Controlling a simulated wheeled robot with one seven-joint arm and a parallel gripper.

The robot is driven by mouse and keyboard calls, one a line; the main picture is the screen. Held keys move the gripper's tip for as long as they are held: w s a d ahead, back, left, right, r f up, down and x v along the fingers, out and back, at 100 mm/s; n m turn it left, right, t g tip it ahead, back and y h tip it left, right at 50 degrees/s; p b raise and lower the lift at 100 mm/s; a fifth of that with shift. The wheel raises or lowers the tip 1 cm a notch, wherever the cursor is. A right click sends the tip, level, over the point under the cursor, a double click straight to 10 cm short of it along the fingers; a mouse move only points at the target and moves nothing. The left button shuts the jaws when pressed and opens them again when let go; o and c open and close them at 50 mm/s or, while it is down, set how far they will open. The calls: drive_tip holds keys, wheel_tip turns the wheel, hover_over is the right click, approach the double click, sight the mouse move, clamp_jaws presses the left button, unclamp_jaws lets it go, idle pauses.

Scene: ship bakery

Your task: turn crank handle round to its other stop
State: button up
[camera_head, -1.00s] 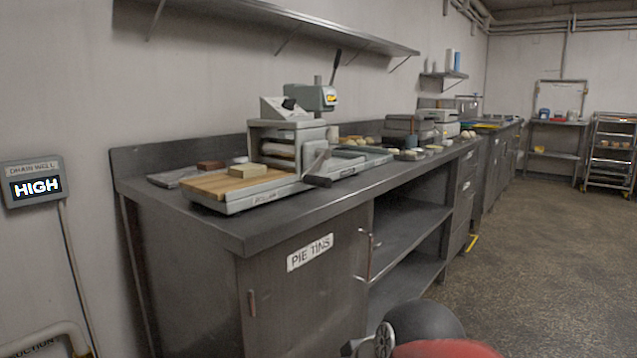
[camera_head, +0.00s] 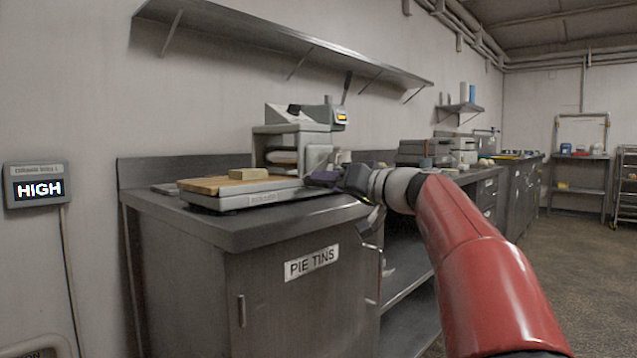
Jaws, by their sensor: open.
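The grey bench machine (camera_head: 292,145) stands on the steel counter, with a pale wooden board (camera_head: 220,185) on its front bed. Its crank handle is on the right side, where my gripper now covers most of it. I cannot tell the handle's dark grip from my dark fingers there. My gripper (camera_head: 340,188) is open, at the machine's right front just above the counter edge, with its fingers towards the machine. Whether a finger touches the handle cannot be told.
A tan block (camera_head: 248,174) lies on the board. The steel counter (camera_head: 225,228) has a cupboard marked "PIE TINS" and open shelves. A wall shelf (camera_head: 270,40) hangs above. A wall display (camera_head: 38,186) reads HIGH. Open floor lies at the right.

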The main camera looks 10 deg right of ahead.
drive_tip(key=shift+x, duration=1.95)
drive_tip(key=shift+s, duration=0.1)
clamp_jaws()
